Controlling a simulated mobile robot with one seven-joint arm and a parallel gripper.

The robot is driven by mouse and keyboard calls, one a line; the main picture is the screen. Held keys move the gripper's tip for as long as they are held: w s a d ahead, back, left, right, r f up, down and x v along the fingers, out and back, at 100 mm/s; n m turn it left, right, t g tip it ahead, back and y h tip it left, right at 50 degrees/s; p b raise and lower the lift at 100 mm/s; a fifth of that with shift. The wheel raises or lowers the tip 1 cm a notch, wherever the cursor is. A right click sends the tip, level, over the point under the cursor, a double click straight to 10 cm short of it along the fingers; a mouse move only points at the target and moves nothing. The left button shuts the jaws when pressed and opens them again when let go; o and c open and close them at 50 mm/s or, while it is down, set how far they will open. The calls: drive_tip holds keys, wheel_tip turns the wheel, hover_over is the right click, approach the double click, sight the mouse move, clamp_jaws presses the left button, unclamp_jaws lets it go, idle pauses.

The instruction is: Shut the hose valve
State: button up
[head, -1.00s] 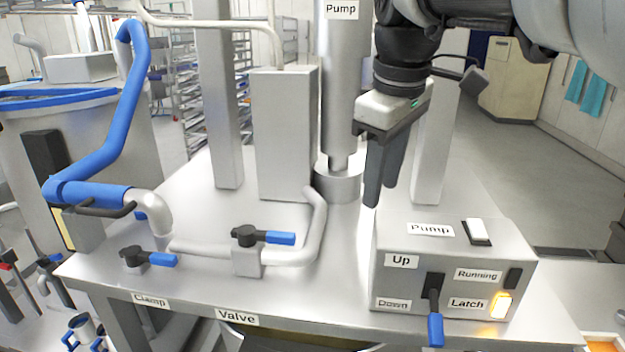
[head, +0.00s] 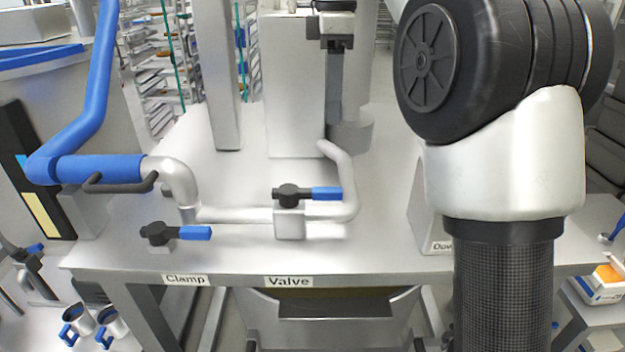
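The hose valve (head: 290,222) sits in the silver pipe on the steel table, above the "Valve" label (head: 289,282). Its black lever with a blue grip (head: 326,193) points right, along the pipe. My gripper (head: 335,118) points down in the upper middle, above and behind the valve lever in the picture and apart from it. Its dark fingers overlap from this side, so I cannot see whether there is a gap between them. Nothing shows held in it.
The clamp lever (head: 188,233) with its blue grip stands to the left of the valve. A blue hose (head: 97,168) joins the pipe at left. A grey upright box (head: 292,85) and a post (head: 221,80) stand behind. My arm hides most of the control box (head: 426,225) at right.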

sight(327, 189)
drive_tip(key=f+b, duration=0.2)
drive_tip(key=f, duration=0.6)
drive_tip(key=f+b, duration=0.1)
drive_tip(key=f, duration=0.8)
drive_tip(key=shift+w+a+f+b, duration=0.15)
drive_tip(key=shift+a+f+b, duration=0.05)
drive_tip(key=shift+f+b, duration=0.15)
drive_tip(key=shift+r, duration=0.1)
clamp_jaws()
